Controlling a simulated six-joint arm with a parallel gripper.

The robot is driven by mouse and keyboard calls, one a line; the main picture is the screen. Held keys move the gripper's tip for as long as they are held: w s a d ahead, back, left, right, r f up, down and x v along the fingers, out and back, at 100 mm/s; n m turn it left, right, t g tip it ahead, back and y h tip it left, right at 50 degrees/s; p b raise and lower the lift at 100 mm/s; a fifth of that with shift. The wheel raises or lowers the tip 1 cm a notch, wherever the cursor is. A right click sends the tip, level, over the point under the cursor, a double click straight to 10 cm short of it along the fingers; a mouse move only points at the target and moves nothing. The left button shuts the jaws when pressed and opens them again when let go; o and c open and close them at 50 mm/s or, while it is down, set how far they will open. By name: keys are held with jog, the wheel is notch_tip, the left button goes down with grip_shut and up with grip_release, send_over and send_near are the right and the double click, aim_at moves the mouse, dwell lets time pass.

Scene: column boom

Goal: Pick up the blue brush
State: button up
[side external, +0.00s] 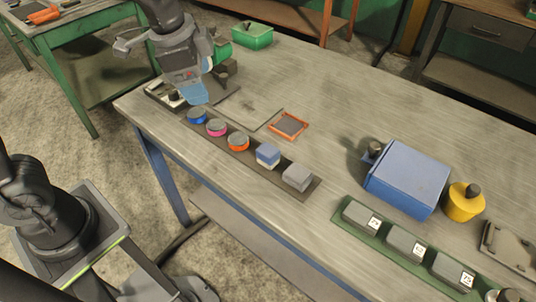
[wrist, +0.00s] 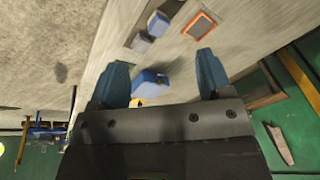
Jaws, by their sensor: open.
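No long-handled brush shows. The thing most like a blue brush is a small block with a blue top and pale underside (side external: 268,155), standing on a dark strip on the bench; I cannot tell for certain that it is a brush. It also shows at the top of the wrist view (wrist: 158,24). My gripper (side external: 195,94) is above the left end of the strip, close to a round blue-sided piece (side external: 197,117) and well left of the block. In the wrist view my gripper (wrist: 161,78) has its fingers apart, with nothing held.
The strip also holds a pink piece (side external: 216,128), an orange piece (side external: 238,142) and a grey block (side external: 298,177). An orange-rimmed tray (side external: 304,130) lies behind. A blue box (side external: 406,178) and yellow container (side external: 463,203) stand right, near a green rack (side external: 343,216). The bench's middle back is clear.

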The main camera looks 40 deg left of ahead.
jog(key=w+d+f+m+g, duration=0.1)
jog(key=w+d+f+m, duration=0.2)
jog(key=w+f+m, duration=0.15)
jog(key=m+g, duration=0.2)
jog(key=m, duration=0.3)
send_near(268, 149)
notch_tip(268, 149, down, 12)
jog(key=shift+s+d+f, duration=0.1)
jog(key=shift+d, duration=0.05)
jog(key=c, duration=1)
